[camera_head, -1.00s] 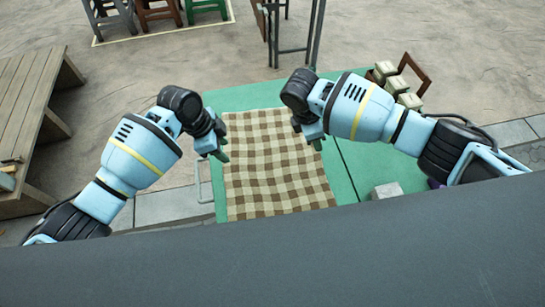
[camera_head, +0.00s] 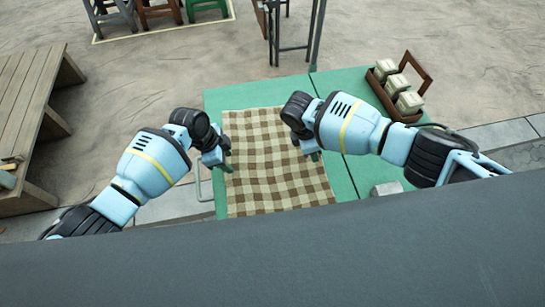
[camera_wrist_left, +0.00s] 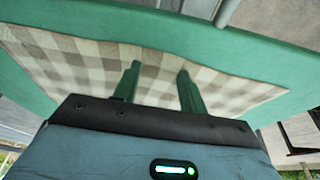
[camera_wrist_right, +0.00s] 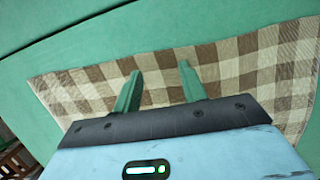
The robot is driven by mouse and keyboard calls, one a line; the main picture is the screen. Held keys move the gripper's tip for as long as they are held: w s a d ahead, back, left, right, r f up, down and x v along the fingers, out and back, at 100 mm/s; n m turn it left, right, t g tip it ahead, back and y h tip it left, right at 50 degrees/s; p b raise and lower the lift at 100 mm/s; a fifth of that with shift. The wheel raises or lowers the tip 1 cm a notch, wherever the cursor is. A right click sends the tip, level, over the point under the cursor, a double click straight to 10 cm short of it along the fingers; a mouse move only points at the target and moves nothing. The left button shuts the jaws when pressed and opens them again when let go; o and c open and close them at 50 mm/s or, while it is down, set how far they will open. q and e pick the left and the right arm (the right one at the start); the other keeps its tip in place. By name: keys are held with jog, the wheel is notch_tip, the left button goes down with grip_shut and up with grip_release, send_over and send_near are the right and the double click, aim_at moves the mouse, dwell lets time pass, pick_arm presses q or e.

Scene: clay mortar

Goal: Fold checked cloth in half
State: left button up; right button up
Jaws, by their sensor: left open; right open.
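The brown and cream checked cloth (camera_head: 268,170) lies spread flat on the green table (camera_head: 350,85) in the head view. It also shows in the left wrist view (camera_wrist_left: 90,62) and the right wrist view (camera_wrist_right: 240,70). My left gripper (camera_head: 228,168) is at the cloth's left edge, with its green fingers (camera_wrist_left: 158,82) apart and empty. My right gripper (camera_head: 316,156) is over the cloth's right edge, with its fingers (camera_wrist_right: 158,82) apart and empty. Whether the fingertips touch the cloth is unclear. The near part of the table is hidden by a dark panel.
A brown carrier (camera_head: 405,85) with several pale blocks stands at the table's far right. A grey block (camera_head: 386,188) is near the right front. A wooden bench (camera_head: 30,110) stands at the left. Stools (camera_head: 160,12) are farther back. The green strip right of the cloth is mostly clear.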

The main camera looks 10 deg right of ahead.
pick_arm(q)
jog(key=shift+s+f, duration=0.1)
jog(key=shift+f, duration=0.2)
pick_arm(e)
jog(key=shift+s+f, duration=0.15)
jog(key=shift+f, duration=0.05)
pick_arm(q)
jog(key=shift+c, duration=0.3)
pick_arm(e)
jog(key=shift+c, duration=0.3)
pick_arm(q)
grip_shut()
pick_arm(e)
grip_shut()
pick_arm(q)
jog(key=shift+f, duration=0.1)
pick_arm(e)
jog(key=shift+r, duration=0.1)
